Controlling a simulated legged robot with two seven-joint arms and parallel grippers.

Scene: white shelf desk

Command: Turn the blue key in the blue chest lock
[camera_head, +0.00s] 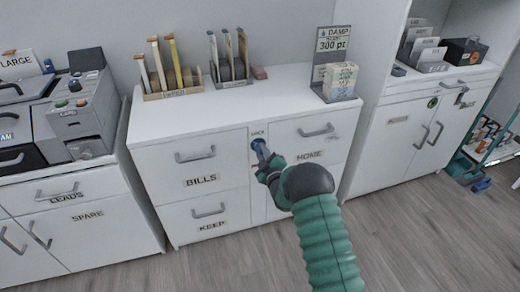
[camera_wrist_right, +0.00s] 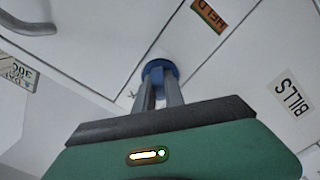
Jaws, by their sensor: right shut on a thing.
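The blue lock (camera_head: 258,144) is on the white front of the chest (camera_head: 231,166), between the BILLS drawer and the right-hand drawer. My right gripper (camera_head: 265,159) reaches up to it from below right. In the right wrist view a round blue piece (camera_wrist_right: 160,68) sits against the white front, at the tips of my right gripper (camera_wrist_right: 159,88). The fingers are shut on the blue key, which they and the round piece mostly hide. I cannot tell the key's turn angle. My left gripper is not in view.
The chest top carries two file racks (camera_head: 176,90) and a DAMP stand (camera_head: 338,75) with a packet. Drawer handles (camera_head: 195,155) jut from the front on both sides of the lock. A grey machine (camera_head: 78,118) stands on the left cabinet. The floor (camera_head: 215,265) in front is clear.

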